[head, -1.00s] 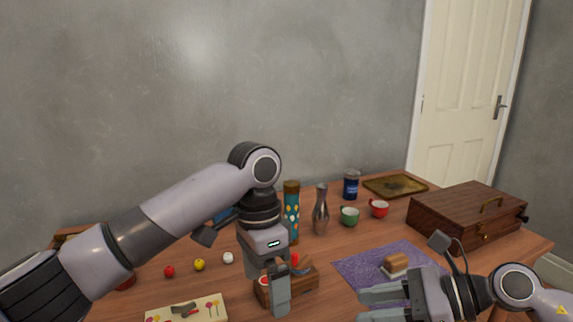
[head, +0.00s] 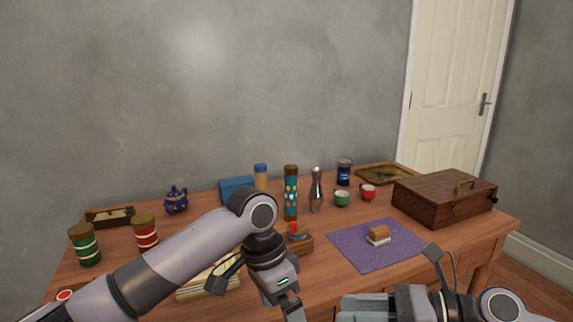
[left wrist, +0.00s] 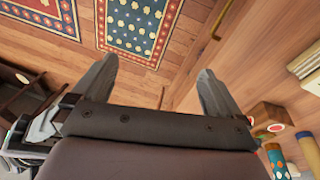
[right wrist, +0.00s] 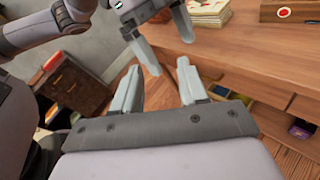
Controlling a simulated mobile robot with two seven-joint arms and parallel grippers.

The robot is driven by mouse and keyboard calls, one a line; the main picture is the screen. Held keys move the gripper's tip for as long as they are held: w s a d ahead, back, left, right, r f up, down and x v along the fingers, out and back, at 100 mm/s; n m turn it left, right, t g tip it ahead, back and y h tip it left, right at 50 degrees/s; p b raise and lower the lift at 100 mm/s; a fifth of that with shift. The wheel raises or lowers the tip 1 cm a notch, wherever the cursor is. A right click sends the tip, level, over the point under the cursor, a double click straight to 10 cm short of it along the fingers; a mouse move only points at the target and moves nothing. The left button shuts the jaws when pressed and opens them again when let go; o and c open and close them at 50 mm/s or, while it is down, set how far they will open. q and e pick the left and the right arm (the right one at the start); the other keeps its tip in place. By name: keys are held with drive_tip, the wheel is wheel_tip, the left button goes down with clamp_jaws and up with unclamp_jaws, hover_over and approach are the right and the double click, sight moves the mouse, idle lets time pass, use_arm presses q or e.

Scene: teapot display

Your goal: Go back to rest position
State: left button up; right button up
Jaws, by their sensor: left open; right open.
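My right gripper (head: 366,304) is at the bottom edge of the head view, in front of the table (head: 200,212). In the right wrist view its two fingers (right wrist: 158,92) stand apart with nothing between them. My left gripper (head: 294,312) points down at the bottom centre of the head view, partly cut off. In the left wrist view its fingers (left wrist: 154,82) are spread and empty, with floor and patterned rugs (left wrist: 135,28) beyond them. The left gripper also shows at the top of the right wrist view (right wrist: 168,45).
On the table are a purple mat (head: 350,250) with a small block-like item (head: 378,234), a wooden case (head: 440,200), a teapot (head: 176,200), a patterned cylinder (head: 291,190), a metal carafe (head: 317,190), cups (head: 342,199) and striped canisters (head: 85,246). A wooden box (head: 300,246) sits near my left forearm.

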use_arm(q)
drive_tip(key=s+f+n+t+h+p, duration=0.5)
drive_tip(key=f+n, duration=0.1)
drive_tip(key=f, duration=0.7)
drive_tip(key=s+a+f+n+t+y+p, duration=0.1)
drive_tip(key=s+a+t+y+p, duration=0.1)
drive_tip(key=s+a, duration=0.5)
drive_tip(key=s+a+f+n+t+y+p, duration=0.1)
drive_tip(key=s+a+n+t+y+p, duration=0.1)
drive_tip(key=s+a, duration=0.5)
drive_tip(key=a+t+y, duration=0.1)
drive_tip(key=a+t, duration=0.1)
drive_tip(key=a, duration=0.3)
drive_tip(key=shift+s+a+n+p, duration=0.2)
drive_tip(key=shift+s+n+p, duration=0.1)
drive_tip(key=shift+s+p, duration=0.1)
use_arm(e)
drive_tip(key=s+d+f+n+t+h, duration=0.3)
drive_tip(key=s+f+n+h, duration=0.3)
drive_tip(key=f+n, duration=0.3)
drive_tip(key=s+d+f+n+t+h, duration=0.3)
drive_tip(key=s+d+f+n+h, duration=0.3)
drive_tip(key=n, duration=1.2)
drive_tip(key=s+f, duration=0.3)
drive_tip(key=f, duration=0.1)
drive_tip(key=shift+s+d+h, duration=0.2)
drive_tip(key=shift+d+h, duration=0.1)
drive_tip(key=shift+h, duration=0.1)
use_arm(q)
drive_tip(key=shift+c, duration=0.3)
